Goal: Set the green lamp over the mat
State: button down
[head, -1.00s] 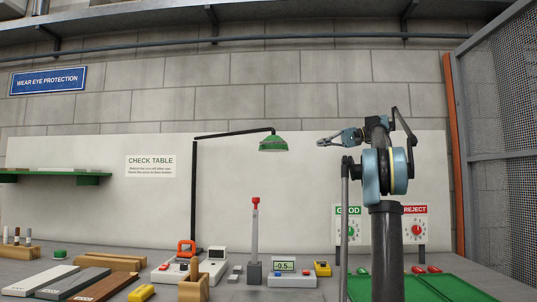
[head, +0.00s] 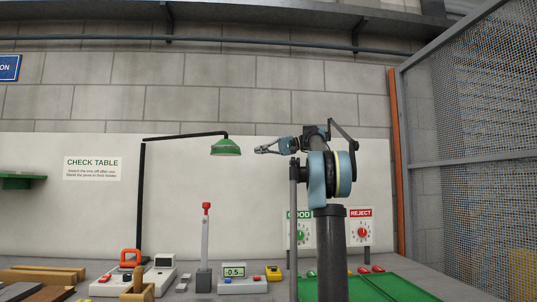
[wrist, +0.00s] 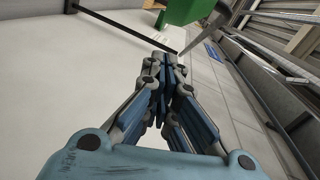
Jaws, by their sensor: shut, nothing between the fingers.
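The green lamp (head: 226,147) hangs from a thin black arm on a black post, above the left half of the bench in the head view. Its green shade (wrist: 186,10) shows at the top of the wrist view, beyond the fingertips. My gripper (head: 258,150) is shut and empty, just right of the shade in the head picture, at about its height. In the wrist view my gripper's fingertips (wrist: 166,60) are together and appear apart from the shade. A green flat area (head: 395,288) lies at the right of the bench; I cannot tell whether it is the mat.
A red-topped upright tool (head: 205,245), a meter reading -0.5 (head: 235,272), a yellow device (head: 273,273) and an orange-framed device (head: 130,258) stand on the bench. GOOD (head: 300,235) and REJECT (head: 361,232) panels stand behind my arm. A mesh fence (head: 470,150) bounds the right.

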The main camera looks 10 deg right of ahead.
jog(key=s+a+f, duration=0.1)
jog(key=s+a, duration=0.1)
jog(key=a, duration=0.5)
jog(key=shift+s+f, duration=0.35)
jog(key=shift+f, duration=0.05)
